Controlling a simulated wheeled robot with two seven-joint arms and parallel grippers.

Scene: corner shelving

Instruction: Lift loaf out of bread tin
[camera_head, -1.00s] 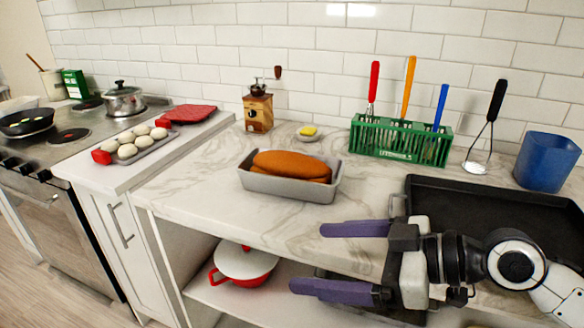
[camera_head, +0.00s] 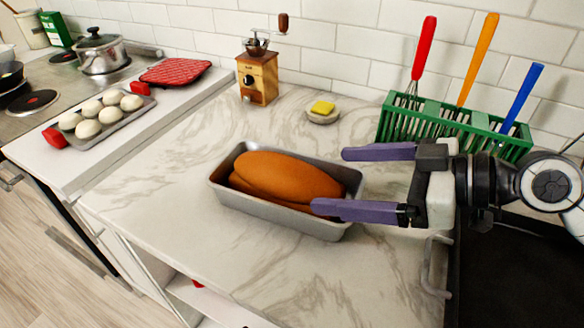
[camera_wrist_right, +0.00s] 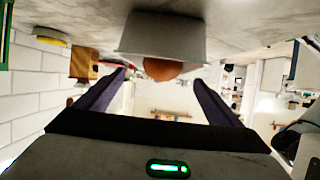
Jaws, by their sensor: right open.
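The brown loaf (camera_head: 270,172) lies in the grey bread tin (camera_head: 228,192) on the marble counter. Its rounded top rises above the tin's rim. My right gripper (camera_head: 328,181) comes in from the right, open, with two purple fingers pointing left. In the head view the near finger overlaps the tin's right end, and the other lies beyond that end. In the right wrist view the tin (camera_wrist_right: 165,35) and the loaf (camera_wrist_right: 160,69) appear upside down ahead of the spread fingers (camera_wrist_right: 160,78), with nothing between them. My left gripper is not in view.
A green rack (camera_head: 395,122) with upright utensils stands behind my right gripper. A black tray (camera_head: 490,275) lies at the right. A wooden grinder (camera_head: 257,78) and a small dish with a yellow sponge (camera_head: 322,108) stand behind the tin. The counter left of the tin is clear.

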